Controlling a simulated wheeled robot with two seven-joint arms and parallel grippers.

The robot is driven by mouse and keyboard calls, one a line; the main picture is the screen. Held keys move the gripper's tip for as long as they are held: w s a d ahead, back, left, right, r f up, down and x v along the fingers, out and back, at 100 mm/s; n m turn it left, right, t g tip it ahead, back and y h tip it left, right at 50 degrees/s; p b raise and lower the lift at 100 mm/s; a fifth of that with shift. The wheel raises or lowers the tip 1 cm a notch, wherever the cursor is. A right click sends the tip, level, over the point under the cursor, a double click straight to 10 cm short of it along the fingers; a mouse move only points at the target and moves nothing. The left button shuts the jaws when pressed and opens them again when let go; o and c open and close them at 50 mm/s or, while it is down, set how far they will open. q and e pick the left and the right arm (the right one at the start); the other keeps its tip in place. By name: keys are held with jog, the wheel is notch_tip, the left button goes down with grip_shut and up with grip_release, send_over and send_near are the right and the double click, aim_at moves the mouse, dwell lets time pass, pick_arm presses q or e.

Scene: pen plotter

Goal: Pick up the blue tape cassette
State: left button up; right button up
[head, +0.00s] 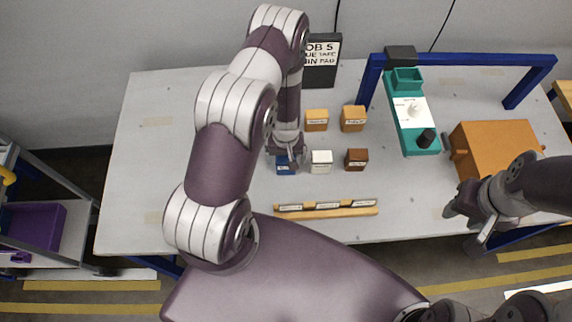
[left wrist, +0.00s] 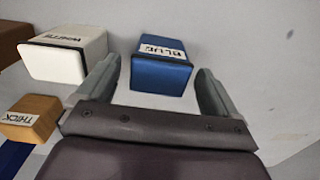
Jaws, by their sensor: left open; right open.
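The blue tape cassette (left wrist: 160,76) stands on the table with its label "BLUE" showing. In the head view the blue cassette (head: 284,169) is partly hidden by my left gripper (head: 287,158). My left gripper is open and over the cassette. In the left wrist view the fingers of my left gripper (left wrist: 158,92) are apart, one toward each side of the cassette, with gaps; I cannot tell whether they reach down beside it. My right gripper (head: 466,222) is open and empty at the table's front right edge.
A white cassette (head: 321,162) stands close to the blue one, with a brown cassette (head: 357,159) further right. Two orange blocks (head: 316,120) (head: 353,118) stand behind. A wooden rack (head: 327,208) lies in front. A teal plotter unit (head: 424,139) and orange box (head: 497,147) are right.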

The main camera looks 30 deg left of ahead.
pick_arm(q)
jog(key=shift+f, duration=0.25)
